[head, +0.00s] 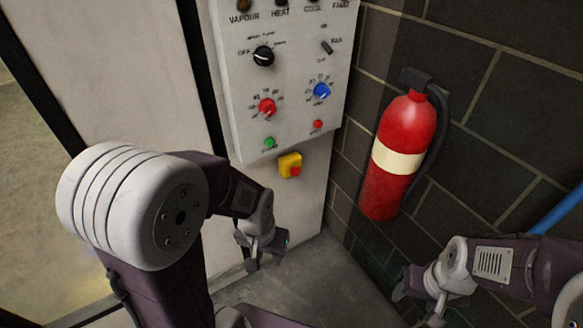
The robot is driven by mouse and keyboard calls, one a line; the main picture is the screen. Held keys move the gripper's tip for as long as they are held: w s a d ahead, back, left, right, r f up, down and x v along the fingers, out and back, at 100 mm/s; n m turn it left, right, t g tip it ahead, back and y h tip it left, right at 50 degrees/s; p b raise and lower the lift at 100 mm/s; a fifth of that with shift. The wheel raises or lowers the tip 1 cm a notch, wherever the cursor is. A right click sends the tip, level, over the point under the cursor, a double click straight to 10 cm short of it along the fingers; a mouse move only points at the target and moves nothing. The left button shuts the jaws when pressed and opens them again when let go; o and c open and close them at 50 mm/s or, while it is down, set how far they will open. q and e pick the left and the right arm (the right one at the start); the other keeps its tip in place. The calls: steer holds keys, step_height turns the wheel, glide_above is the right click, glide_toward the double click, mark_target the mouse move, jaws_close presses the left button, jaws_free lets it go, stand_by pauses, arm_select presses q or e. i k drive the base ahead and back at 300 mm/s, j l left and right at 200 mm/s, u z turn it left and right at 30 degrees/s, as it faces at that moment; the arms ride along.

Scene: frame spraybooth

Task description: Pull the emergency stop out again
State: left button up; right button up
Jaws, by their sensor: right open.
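The emergency stop (290,165) is a yellow box with a red button (295,171) on its front. It sits on the pale wall panel just below the control box. Whether the button is pressed in or out is too small to tell. My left gripper (264,255) is below and a little left of the emergency stop, apart from it. Its fingers are small and dark, and their gap is unclear. My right gripper (416,303) is at the lower right, open and empty, far from the button.
The grey control box (290,100) carries a black knob (263,55), a red knob (267,107), a blue knob (321,91) and small lamps. A red fire extinguisher (405,125) hangs on the dark block wall to the right. Space in front of the panel is free.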

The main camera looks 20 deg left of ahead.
mark_target(295, 170)
steer(key=i+l, duration=0.1)
steer(key=i, duration=0.3)
steer(key=i+l, duration=0.15)
steer(key=i, duration=0.25)
